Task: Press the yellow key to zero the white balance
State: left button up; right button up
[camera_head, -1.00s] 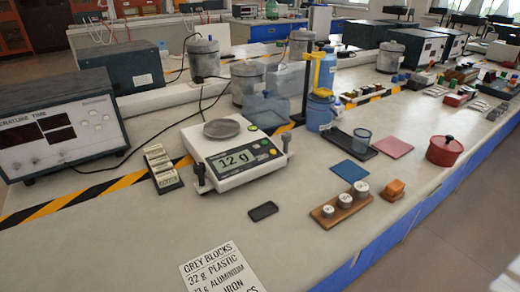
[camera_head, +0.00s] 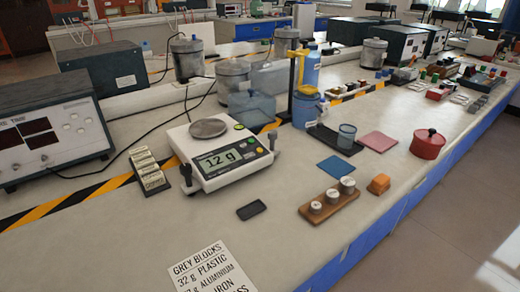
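The white balance (camera_head: 225,173) stands on the bench left of centre, with a round grey pan (camera_head: 208,128) on top. The pan looks empty. Its display (camera_head: 220,159) reads 12 g. A small yellow key (camera_head: 260,150) shows on the front panel, right of the display. Dark upright posts stand at the balance's left and right sides. Neither of my grippers is in view.
A small dark pad (camera_head: 251,210) lies in front of the balance. A wooden block with weights (camera_head: 328,204) and a blue mat (camera_head: 336,166) are to the right. Labelled blocks (camera_head: 147,170) stand to the left. A printed card (camera_head: 211,270) lies at the front.

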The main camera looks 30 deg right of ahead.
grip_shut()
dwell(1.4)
